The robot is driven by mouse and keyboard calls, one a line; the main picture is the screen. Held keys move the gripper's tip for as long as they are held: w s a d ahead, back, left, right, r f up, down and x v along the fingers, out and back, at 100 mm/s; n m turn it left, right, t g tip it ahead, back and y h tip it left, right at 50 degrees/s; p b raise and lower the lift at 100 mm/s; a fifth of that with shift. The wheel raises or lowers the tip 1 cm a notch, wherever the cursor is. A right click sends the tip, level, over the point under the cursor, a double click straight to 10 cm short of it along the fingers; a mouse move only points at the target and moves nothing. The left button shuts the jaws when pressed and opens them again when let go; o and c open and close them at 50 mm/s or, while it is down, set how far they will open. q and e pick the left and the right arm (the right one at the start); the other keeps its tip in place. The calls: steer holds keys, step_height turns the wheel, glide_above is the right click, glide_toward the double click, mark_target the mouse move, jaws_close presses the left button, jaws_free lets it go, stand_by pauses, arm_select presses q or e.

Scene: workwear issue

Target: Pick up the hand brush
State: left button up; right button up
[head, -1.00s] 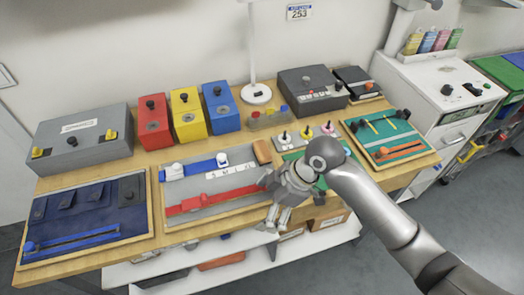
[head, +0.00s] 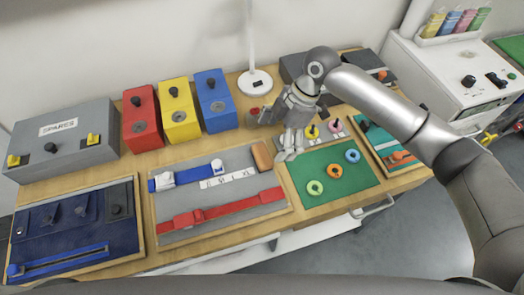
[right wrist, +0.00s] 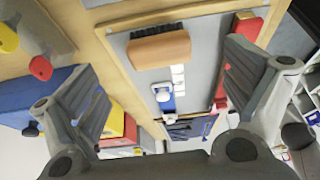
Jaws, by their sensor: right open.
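The hand brush (head: 262,156) has a tan wooden back and lies at the upper right corner of the grey board (head: 205,171). In the right wrist view the brush (right wrist: 160,49) shows its dark bristles along one long side, and it appears between and beyond the two fingers. My right gripper (head: 288,152) is open and empty, held just right of the brush in the head view and apart from it. In the right wrist view its fingers (right wrist: 163,72) are spread wide. My left gripper is not in view.
Blue and red straps (head: 240,204) lie on the same board. A green mat (head: 331,195) with several coloured rings is to its right. Red, yellow and blue boxes (head: 178,110) and a lamp stand (head: 254,80) stand behind. A navy board (head: 75,230) is at left.

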mark_target(262, 154)
steer(key=shift+x, duration=0.8)
steer(key=shift+s+a+f+p, duration=0.1)
steer(key=shift+a+f+p, duration=0.15)
steer(key=shift+p, duration=0.1)
steer(key=x, duration=0.1)
steer(key=p+x, duration=0.1)
steer(key=x, duration=0.1)
steer(key=shift+s+a+f+p, duration=0.15)
steer(key=shift+a+p, duration=0.15)
steer(key=shift+a, duration=0.2)
steer(key=shift+a+f, duration=0.15)
steer(key=shift+f, duration=0.4)
steer(key=shift+c, duration=0.7)
steer(key=c, duration=0.5)
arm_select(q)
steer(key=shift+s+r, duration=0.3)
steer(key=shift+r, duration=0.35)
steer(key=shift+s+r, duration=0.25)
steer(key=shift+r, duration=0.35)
arm_select(e)
steer(key=c, duration=0.5)
